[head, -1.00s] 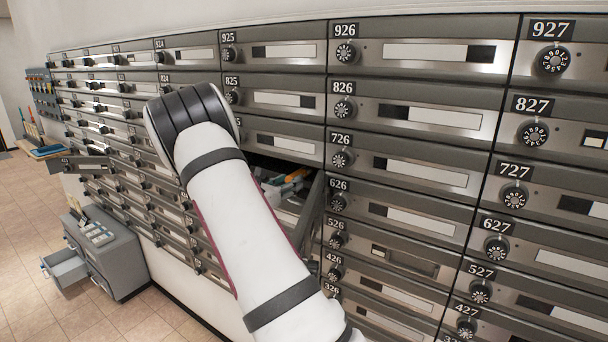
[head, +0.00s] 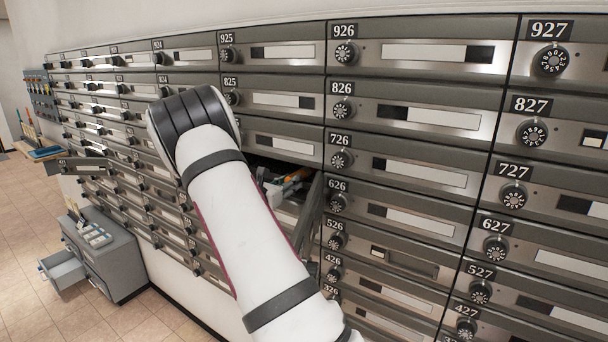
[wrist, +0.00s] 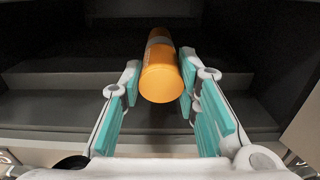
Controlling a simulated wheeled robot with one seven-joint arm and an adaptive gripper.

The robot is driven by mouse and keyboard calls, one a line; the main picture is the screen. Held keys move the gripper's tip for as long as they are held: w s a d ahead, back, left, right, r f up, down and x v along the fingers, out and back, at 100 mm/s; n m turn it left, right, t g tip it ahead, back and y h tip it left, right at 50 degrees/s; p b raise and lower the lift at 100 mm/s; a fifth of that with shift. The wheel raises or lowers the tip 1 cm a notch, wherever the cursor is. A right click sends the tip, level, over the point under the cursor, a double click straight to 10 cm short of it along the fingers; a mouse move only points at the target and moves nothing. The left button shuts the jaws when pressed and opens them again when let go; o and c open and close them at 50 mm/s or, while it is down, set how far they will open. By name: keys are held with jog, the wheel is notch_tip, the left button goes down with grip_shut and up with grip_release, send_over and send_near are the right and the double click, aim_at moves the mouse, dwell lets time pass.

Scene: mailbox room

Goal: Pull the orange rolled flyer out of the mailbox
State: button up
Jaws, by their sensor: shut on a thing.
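The orange rolled flyer (wrist: 160,82) points its round end toward me in the wrist view, with a pale band farther back. My gripper (wrist: 158,94) has its teal-padded fingers on either side of the near end and is shut on it. In the head view, a bit of orange flyer (head: 298,176) shows in the open mailbox mouth beside my gripper (head: 281,187). My arm hides much of that opening. The open mailbox (wrist: 60,75) is dark inside, and the roll's far end is hard to make out.
The open mailbox door (head: 311,212) stands out at the right of the opening, close to my arm. Closed numbered boxes surround it. At the left, another small door (head: 85,166) sticks out, and a grey cabinet (head: 105,255) with an open drawer stands on the tiled floor.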

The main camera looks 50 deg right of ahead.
jog(key=shift+r, duration=0.35)
jog(key=a+p, duration=0.1)
jog(key=a, duration=0.5)
jog(key=s+a+p, duration=0.1)
jog(key=a+p, duration=0.1)
jog(key=a, duration=0.5)
jog(key=a+p, duration=0.1)
jog(key=a, duration=0.6)
jog(key=shift+s, duration=0.25)
jog(key=shift+c, duration=0.2)
